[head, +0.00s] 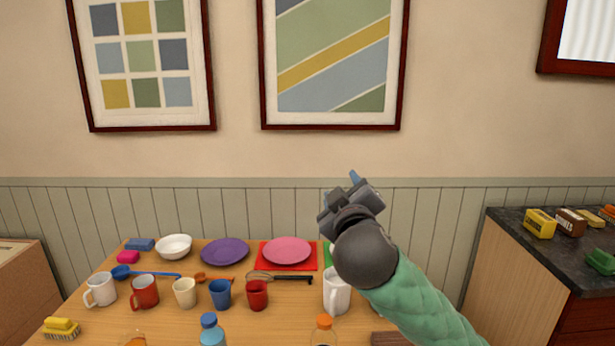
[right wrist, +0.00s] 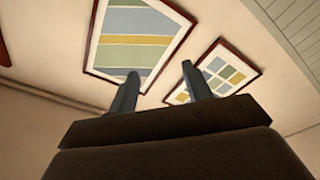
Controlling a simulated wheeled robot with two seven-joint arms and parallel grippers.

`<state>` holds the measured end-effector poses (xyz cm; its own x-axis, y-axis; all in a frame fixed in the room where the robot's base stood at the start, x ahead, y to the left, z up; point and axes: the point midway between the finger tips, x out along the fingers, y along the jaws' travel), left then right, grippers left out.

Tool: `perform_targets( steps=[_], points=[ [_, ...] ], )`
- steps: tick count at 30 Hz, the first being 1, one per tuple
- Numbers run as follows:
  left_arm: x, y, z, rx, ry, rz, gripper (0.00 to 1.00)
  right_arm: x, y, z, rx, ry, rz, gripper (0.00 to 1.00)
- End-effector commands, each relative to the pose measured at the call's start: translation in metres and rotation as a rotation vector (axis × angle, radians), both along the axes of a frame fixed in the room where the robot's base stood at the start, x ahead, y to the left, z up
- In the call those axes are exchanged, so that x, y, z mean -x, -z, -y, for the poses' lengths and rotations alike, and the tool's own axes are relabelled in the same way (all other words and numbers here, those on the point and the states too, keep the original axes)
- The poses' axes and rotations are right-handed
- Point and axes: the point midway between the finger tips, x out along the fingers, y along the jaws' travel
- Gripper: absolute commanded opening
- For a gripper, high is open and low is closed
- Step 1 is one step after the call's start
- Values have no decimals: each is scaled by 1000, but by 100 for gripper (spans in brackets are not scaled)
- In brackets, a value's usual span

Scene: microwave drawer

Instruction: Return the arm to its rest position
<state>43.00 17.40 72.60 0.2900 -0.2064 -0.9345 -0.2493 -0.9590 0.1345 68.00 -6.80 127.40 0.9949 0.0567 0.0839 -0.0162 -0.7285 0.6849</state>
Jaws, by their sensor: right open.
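My right gripper (head: 352,184) is raised above the right part of the wooden table, in front of the panelled wall. My green-sleeved right arm comes in from the lower right. In the right wrist view the two fingers of the right gripper (right wrist: 158,88) stand apart with nothing between them, so it is open and empty. Behind them are the wall and two framed pictures. The left gripper is in neither view.
The table (head: 92,318) holds several mugs and cups, plates, a white bowl (head: 174,246), bottles and a yellow brush (head: 61,327). A white pitcher (head: 335,292) stands below my right gripper. A dark counter (head: 545,250) with small boxes is at right.

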Motion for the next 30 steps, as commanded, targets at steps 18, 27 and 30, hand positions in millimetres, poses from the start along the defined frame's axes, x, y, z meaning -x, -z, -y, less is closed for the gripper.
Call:
perform_targets(
  steps=[18,27,30],
  points=[
    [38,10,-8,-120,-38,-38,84,35,231,49,-269,64,-679,49],
    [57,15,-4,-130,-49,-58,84,77,325,67,-380,98,-876,49],
    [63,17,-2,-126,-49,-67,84,95,355,74,-411,123,-935,49]
  ],
)
